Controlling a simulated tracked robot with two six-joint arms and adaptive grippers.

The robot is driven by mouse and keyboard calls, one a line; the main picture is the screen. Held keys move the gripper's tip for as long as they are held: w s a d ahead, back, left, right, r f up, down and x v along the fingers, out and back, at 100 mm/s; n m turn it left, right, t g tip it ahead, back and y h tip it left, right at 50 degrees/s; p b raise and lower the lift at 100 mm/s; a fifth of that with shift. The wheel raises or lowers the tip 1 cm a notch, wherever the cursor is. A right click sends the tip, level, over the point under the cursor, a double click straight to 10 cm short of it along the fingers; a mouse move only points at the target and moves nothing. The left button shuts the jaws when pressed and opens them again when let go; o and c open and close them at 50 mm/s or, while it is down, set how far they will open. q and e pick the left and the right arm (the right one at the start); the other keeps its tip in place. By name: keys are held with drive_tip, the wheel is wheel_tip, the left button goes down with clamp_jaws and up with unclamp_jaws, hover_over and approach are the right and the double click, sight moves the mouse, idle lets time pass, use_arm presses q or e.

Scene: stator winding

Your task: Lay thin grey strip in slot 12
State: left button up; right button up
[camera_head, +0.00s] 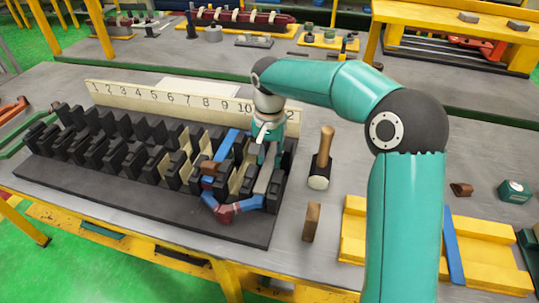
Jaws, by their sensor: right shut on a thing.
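The black slotted stator block (100,185) lies on the grey table, with a cream number board (165,96) behind it. My right gripper (268,158) points down over the right end of the block, near the last slots. It is shut on what looks like the thin grey strip (262,180), whose lower part shows between the black teeth. The fingertips partly hide it, so I cannot tell how deep it sits. The gripper covers the board's number 11 and part of 12. My left gripper is not in view.
A blue-wrapped coil with brown ends (225,207) lies in slots left of the gripper. A yellow tray (485,262) holds a blue strip (453,245).

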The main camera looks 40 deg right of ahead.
sight(270, 162)
drive_tip(key=o, duration=1.1)
drive_tip(key=shift+r, duration=0.15)
drive_tip(key=shift+r+p, duration=0.65)
drive_tip(key=shift+p, duration=0.1)
wheel_tip(270, 162, up, 8)
drive_tip(key=p, duration=0.6)
drive_tip(key=shift+f+p, duration=0.25)
drive_tip(key=shift+p, duration=0.05)
